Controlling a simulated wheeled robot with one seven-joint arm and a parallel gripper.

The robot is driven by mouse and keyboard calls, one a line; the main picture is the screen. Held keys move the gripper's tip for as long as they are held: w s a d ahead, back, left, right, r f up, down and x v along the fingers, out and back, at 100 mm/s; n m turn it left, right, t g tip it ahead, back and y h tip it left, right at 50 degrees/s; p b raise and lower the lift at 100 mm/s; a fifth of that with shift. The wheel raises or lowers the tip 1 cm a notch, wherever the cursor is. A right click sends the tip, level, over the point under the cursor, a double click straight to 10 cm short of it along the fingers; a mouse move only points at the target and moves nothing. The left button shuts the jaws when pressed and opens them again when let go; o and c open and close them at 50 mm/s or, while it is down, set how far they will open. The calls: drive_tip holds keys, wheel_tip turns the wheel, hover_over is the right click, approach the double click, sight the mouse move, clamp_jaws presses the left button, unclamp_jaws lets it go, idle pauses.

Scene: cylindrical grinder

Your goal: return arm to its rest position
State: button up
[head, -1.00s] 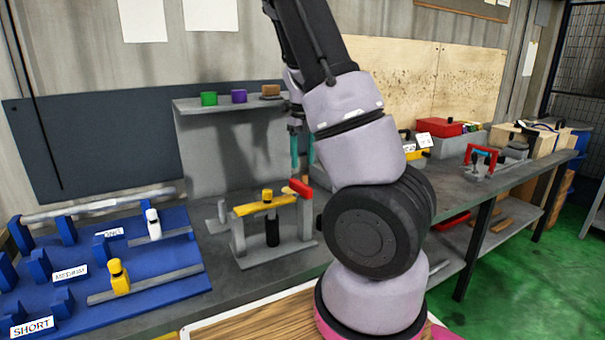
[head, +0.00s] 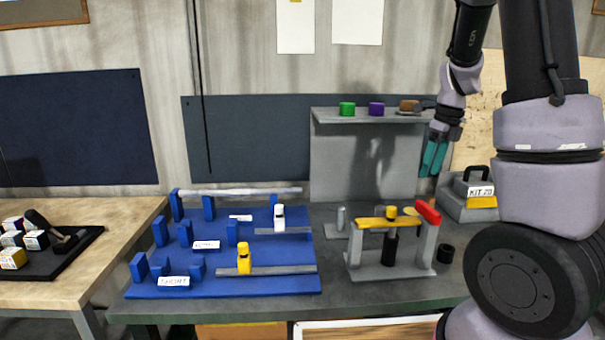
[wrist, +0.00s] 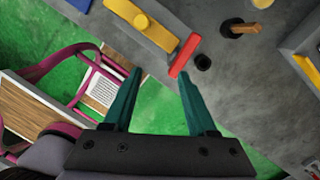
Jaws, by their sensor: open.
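My gripper (head: 433,160) hangs with its teal fingers pointing down, above the grey bench and right of the shelf panel in the head view. In the wrist view my gripper (wrist: 158,75) shows two teal fingers spread apart with nothing between them. Below it is the grey fixture (head: 428,245) with a yellow bar (head: 375,223) across it and a red handle (head: 428,211). The red handle also shows in the wrist view (wrist: 184,56), just beyond the fingertips. The fingers are apart from the fixture.
A blue rack (head: 215,286) with labels stands left of the fixture. A shelf (head: 335,117) behind holds green, purple and brown pieces. A box labelled KIT (head: 470,208) stands right of the gripper. A small black cylinder (head: 446,253) stands beside the fixture. A wooden table (head: 125,225) is far left.

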drive_tip(key=s+a+r+n+t, duration=0.3)
drive_tip(key=s+a+r+n, duration=0.3)
drive_tip(key=n, duration=0.6)
drive_tip(key=s+a+r+n+t, duration=0.3)
drive_tip(key=s+a+r+n, duration=0.2)
drive_tip(key=s+r+n, duration=0.5)
drive_tip(key=s+n, duration=0.2)
drive_tip(key=n, duration=0.1)
drive_tip(key=shift+a+r, duration=0.25)
drive_tip(key=shift+a, duration=0.1)
